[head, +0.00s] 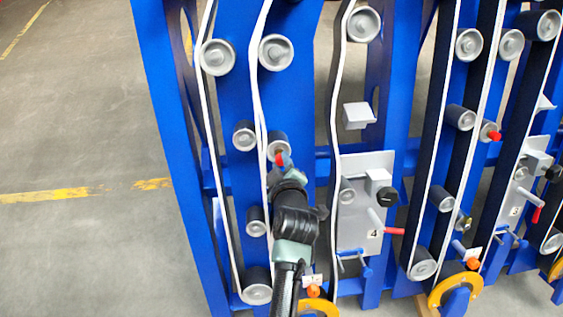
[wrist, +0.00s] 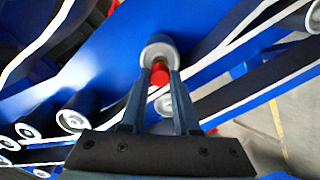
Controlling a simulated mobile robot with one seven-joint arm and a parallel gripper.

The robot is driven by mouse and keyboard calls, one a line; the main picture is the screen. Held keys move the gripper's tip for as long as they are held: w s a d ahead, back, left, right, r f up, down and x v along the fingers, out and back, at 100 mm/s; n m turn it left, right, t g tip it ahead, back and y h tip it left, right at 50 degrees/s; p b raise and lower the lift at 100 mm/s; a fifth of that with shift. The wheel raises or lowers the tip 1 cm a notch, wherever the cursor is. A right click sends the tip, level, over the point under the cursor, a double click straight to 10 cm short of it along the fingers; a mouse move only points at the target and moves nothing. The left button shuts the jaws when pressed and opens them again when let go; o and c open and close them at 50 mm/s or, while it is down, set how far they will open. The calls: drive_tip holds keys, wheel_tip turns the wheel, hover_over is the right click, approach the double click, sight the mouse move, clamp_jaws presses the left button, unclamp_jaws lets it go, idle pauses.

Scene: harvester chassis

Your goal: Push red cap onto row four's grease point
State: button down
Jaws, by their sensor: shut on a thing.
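The red cap (wrist: 160,74) is between the fingertips of my gripper (wrist: 160,82) in the wrist view. My gripper is shut on it. Directly beyond the cap is the grey end of a dark roller (wrist: 159,52); I cannot tell whether cap and roller touch. In the head view my gripper (head: 281,164) is at the lower edge of that roller (head: 278,144), left of the plate marked 4 (head: 350,220). A little red of the cap (head: 278,155) shows there, mostly covered by the gripper. The grease point itself is hidden.
White-edged belts (head: 335,110) run close on both sides of my arm. A red handle (head: 393,231) sticks out from the row-four plate. Another roller further right carries a red cap (head: 495,135). The floor (head: 75,130) at left is clear.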

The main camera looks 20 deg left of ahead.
drive_tip(key=shift+f, duration=0.1)
idle(0.3)
drive_tip(key=shift+b+x, duration=1)
drive_tip(key=shift+s+d+r+p, duration=0.1)
drive_tip(key=shift+s+r+p, duration=0.35)
drive_tip(key=shift+p, duration=0.1)
drive_tip(key=shift+p+v, duration=0.9)
drive_tip(key=shift+v, duration=0.6)
drive_tip(key=shift+w+f, duration=0.1)
drive_tip(key=shift+f, duration=0.1)
drive_tip(key=shift+b+x, duration=0.75)
drive_tip(key=shift+x, duration=0.05)
drive_tip(key=shift+b+x, duration=1.15)
drive_tip(key=shift+b, duration=0.1)
drive_tip(key=c, duration=0.6)
unclamp_jaws()
drive_tip(key=shift+o, duration=0.2)
